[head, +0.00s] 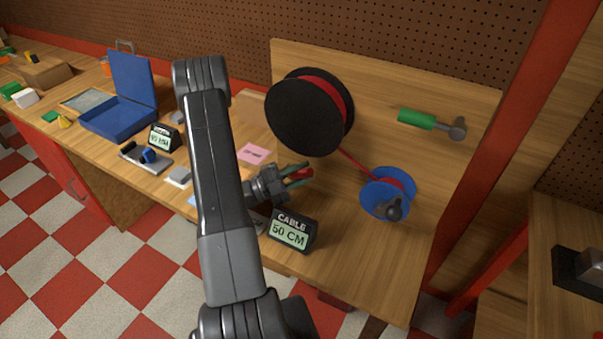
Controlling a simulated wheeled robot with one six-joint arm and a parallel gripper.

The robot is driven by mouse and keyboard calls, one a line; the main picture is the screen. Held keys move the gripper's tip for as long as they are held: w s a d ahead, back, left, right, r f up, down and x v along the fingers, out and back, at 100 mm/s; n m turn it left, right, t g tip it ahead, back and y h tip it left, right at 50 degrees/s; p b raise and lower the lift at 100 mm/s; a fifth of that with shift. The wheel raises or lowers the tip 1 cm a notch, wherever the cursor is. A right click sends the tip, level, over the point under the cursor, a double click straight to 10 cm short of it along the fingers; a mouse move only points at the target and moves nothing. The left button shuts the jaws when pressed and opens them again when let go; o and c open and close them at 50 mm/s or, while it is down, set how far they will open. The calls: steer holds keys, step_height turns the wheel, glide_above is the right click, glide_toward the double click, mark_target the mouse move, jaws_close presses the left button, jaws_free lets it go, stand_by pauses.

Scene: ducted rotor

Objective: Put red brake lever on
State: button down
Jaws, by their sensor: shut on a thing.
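My gripper (299,177) reaches right from the end of my arm, above the bench and in front of the wooden backboard. Its greenish fingers are shut on a small red piece (305,172). Only a bit of this red piece shows between and behind the fingers. Its colour fits the red brake lever, but its full shape is hidden. A lever with a green grip and grey round end (416,119) is on the backboard at the right. A large black spool (298,112) with red cable is on the backboard. The cable runs down to a blue spool (374,200) with a dark knob (396,209).
A display reading "CABLE 50 CM" (290,231) stands near the bench's front edge, just below my gripper. A pink note (253,154) lies left of the gripper. An open blue case (118,117) and a second display (162,138) are farther left. My arm hides part of the bench.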

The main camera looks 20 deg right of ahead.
steer(key=c, duration=1.2)
jaws_free()
steer(key=shift+o, duration=0.2)
steer(key=shift+a+f+b, duration=0.25)
steer(key=shift+a+b, duration=0.1)
steer(key=shift+a, duration=0.1)
steer(key=a, duration=0.4)
steer(key=a+b, duration=0.1)
steer(key=a, duration=0.3)
steer(key=w+a+b, duration=0.1)
steer(key=a, duration=0.3)
steer(key=shift+a, duration=0.15)
